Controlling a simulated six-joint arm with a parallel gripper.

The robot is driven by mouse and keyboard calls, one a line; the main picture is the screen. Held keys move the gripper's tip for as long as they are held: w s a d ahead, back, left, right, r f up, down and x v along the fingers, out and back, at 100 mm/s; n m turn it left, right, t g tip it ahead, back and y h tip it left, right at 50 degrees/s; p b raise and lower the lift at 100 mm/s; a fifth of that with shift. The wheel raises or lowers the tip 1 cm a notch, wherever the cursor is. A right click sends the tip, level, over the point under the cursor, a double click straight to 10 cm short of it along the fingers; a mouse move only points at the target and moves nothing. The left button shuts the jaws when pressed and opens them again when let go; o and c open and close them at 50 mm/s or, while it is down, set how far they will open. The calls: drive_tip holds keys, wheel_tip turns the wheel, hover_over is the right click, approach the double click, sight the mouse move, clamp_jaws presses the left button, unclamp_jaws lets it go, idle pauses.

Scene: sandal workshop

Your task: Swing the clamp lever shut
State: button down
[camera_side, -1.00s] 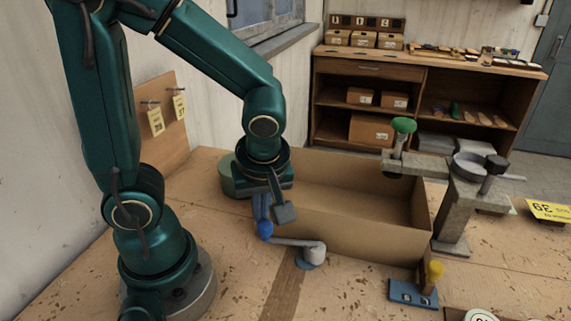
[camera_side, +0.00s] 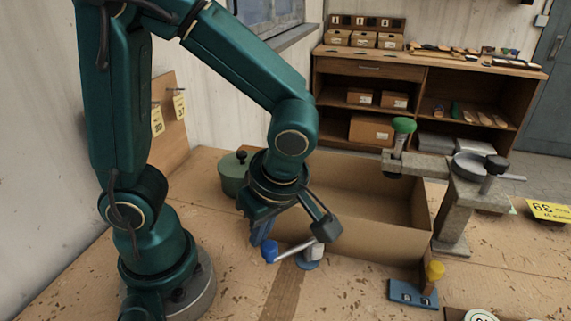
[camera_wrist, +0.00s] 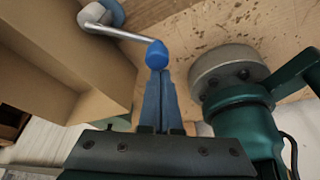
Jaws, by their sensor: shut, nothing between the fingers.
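The clamp lever (camera_side: 293,250) is a thin metal arm with a blue knob (camera_side: 269,252) at its left end. Its right end meets a pale pivot (camera_side: 314,249) on a blue disc on the bench, by the front of the cardboard box. My gripper (camera_side: 258,241) has its blue fingers shut and empty, pointing down just behind the knob. In the wrist view the shut fingertips (camera_wrist: 160,74) reach the blue knob (camera_wrist: 157,54) and appear to touch it. The lever's arm (camera_wrist: 120,33) runs from there to the pivot at upper left.
An open cardboard box (camera_side: 375,235) stands behind the lever. A green lidded pot (camera_side: 232,178) stands behind my gripper. A grey stand with a green knob (camera_side: 404,126) is at right. A blue block (camera_side: 412,294) with a yellow knob is at front right.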

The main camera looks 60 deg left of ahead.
drive_tip(key=shift+w+d, duration=0.15)
drive_tip(key=shift+d, duration=1.55)
drive_tip(key=shift+w+d, duration=0.3)
drive_tip(key=shift+d, duration=0.3)
drive_tip(key=shift+w+d, duration=0.25)
drive_tip(key=shift+d, duration=0.35)
drive_tip(key=shift+w+d, duration=0.15)
drive_tip(key=shift+d, duration=0.05)
wheel_tip(320, 180, up, 9)
hover_over(267, 256)
drive_tip(key=w+d, duration=0.4)
drive_tip(key=d, duration=0.1)
drive_tip(key=shift+w+r, duration=0.15)
drive_tip(key=shift+r, duration=0.05)
drive_tip(key=shift+a, duration=0.1)
